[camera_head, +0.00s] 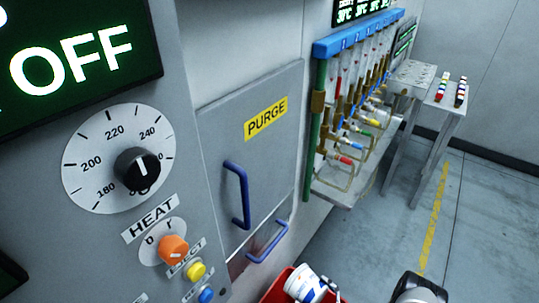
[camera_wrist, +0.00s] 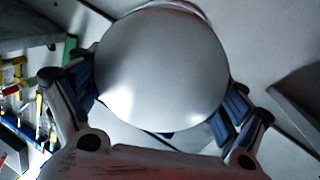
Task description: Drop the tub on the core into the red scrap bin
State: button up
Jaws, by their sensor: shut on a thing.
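The tub (camera_wrist: 160,70) fills the middle of the wrist view as a pale, round, smooth face. My gripper (camera_wrist: 162,98) is shut on it, with blue-padded fingers on its left and right sides. In the head view the white tub with a blue label (camera_head: 306,284) is tilted at the bottom edge, with part of my gripper at its right. The red scrap bin (camera_head: 276,291) shows there only as a red edge beside and behind the tub. I cannot tell the height of the tub over the bin. No core can be made out.
A grey machine panel with a heat dial (camera_head: 118,158) and a purge door (camera_head: 250,150) with blue handles stands at the left. A rack of colored valves and pipes (camera_head: 350,110) is on the wall. Small metal tables (camera_head: 440,98) stand beyond it. The floor at the right is open.

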jog(key=shift+s+f+b, duration=0.1)
jog(key=shift+f+b, duration=0.35)
jog(key=shift+f, duration=0.15)
notch_tip(320, 180, down, 5)
jog(key=b, duration=0.4)
jog(key=shift+r, duration=0.1)
jog(key=o, duration=0.8)
jog(key=shift+c, duration=0.2)
jog(key=v, duration=1.2)
